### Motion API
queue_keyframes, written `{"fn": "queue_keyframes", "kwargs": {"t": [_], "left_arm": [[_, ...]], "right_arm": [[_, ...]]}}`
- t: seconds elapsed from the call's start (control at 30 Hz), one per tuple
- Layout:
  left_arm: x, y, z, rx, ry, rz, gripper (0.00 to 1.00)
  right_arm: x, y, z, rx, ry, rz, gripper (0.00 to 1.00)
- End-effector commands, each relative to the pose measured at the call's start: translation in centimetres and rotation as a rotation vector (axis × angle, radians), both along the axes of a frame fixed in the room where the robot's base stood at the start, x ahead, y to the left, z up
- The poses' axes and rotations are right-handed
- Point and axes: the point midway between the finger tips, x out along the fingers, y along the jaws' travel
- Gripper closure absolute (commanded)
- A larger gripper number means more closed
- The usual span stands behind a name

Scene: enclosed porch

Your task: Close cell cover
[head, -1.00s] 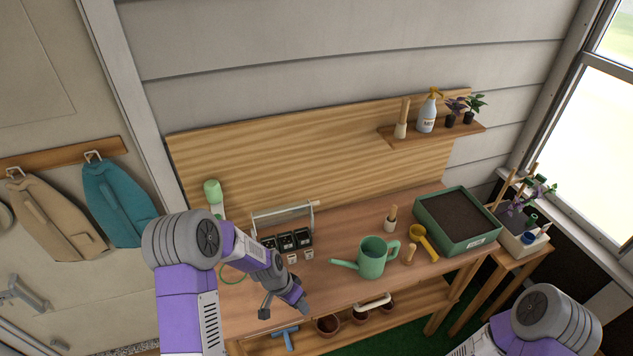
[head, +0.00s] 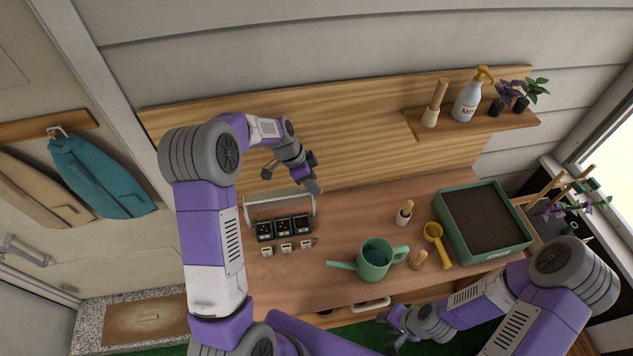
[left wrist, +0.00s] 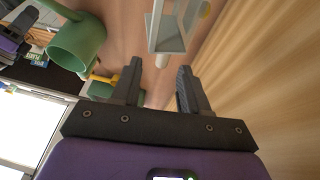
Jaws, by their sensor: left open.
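The cell cover (head: 279,204), a clear panel in a pale frame, stands raised behind a row of black cells (head: 283,227) on the bench. Small pale tabs sit in front of the cells. My left gripper (head: 291,182) is open and empty, just above and behind the cover's top edge in the head view. In the left wrist view, the cover (left wrist: 166,35) shows beyond the open fingers (left wrist: 158,88), apart from them. My right gripper (head: 390,332) is low near the bench's front edge, away from the cover; its jaws are too small to read.
A green watering can (head: 373,262) stands right of the cells, with a yellow scoop (head: 437,244) and wooden-handled tools near it. A green soil tray (head: 483,219) is at the right. The wooden backboard (head: 370,140) rises close behind my left gripper.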

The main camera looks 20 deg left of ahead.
Motion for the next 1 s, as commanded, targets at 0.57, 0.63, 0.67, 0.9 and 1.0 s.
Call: {"fn": "queue_keyframes", "kwargs": {"t": [0.57,0.63,0.67,0.9,1.0], "left_arm": [[0.3,-1.1,-2.5,0.000,0.002,0.000,0.62],[0.3,-1.1,-2.5,0.000,0.002,0.000,0.73],[0.3,-1.0,-2.5,0.001,0.001,0.001,0.77],[0.3,-1.0,-2.5,0.001,0.001,0.001,1.00],[0.3,-1.0,-2.5,0.000,0.000,0.001,1.00]], "right_arm": [[0.1,0.0,0.4,0.000,-0.002,-0.001,0.63],[0.1,0.0,0.4,0.000,-0.002,-0.001,0.63],[0.1,0.0,0.4,0.000,-0.002,-0.001,0.63],[0.1,0.0,0.4,0.000,-0.002,-0.001,0.63],[0.1,0.0,0.4,0.000,-0.002,-0.001,0.63]]}}
